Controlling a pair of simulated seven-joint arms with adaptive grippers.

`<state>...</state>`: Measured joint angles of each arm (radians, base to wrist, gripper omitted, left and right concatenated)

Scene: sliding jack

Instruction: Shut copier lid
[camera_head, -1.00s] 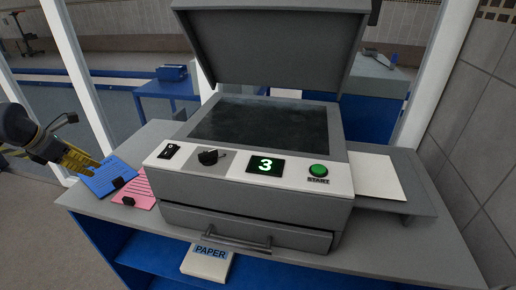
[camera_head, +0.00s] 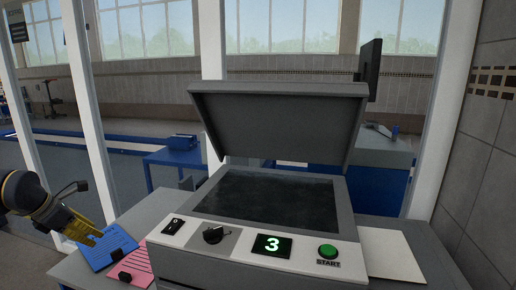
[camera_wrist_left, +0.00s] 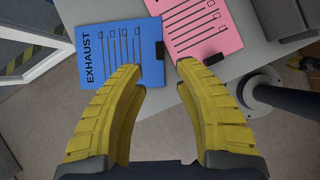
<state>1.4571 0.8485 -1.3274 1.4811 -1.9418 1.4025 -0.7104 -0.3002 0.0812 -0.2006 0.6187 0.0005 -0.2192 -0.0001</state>
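The grey copier stands on the grey table with its lid (camera_head: 280,122) raised and tilted back. The dark glass (camera_head: 265,198) under the lid is bare. The front panel (camera_head: 243,241) has a switch, a knob, a display reading 3 and a green START button. My left gripper (camera_head: 92,236) is left of the copier, by a blue sheet (camera_head: 108,247). In the left wrist view its yellow fingers (camera_wrist_left: 163,75) are spread apart with nothing between them, over the edges of the blue EXHAUST sheet (camera_wrist_left: 122,42) and near the pink sheet (camera_wrist_left: 203,28). My right gripper is not in view.
The pink sheet (camera_head: 134,265) with a black clip lies between the blue sheet and the copier. A white sheet (camera_head: 390,255) lies right of the copier. White posts (camera_head: 91,105) and a tiled wall (camera_head: 490,150) stand around the table.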

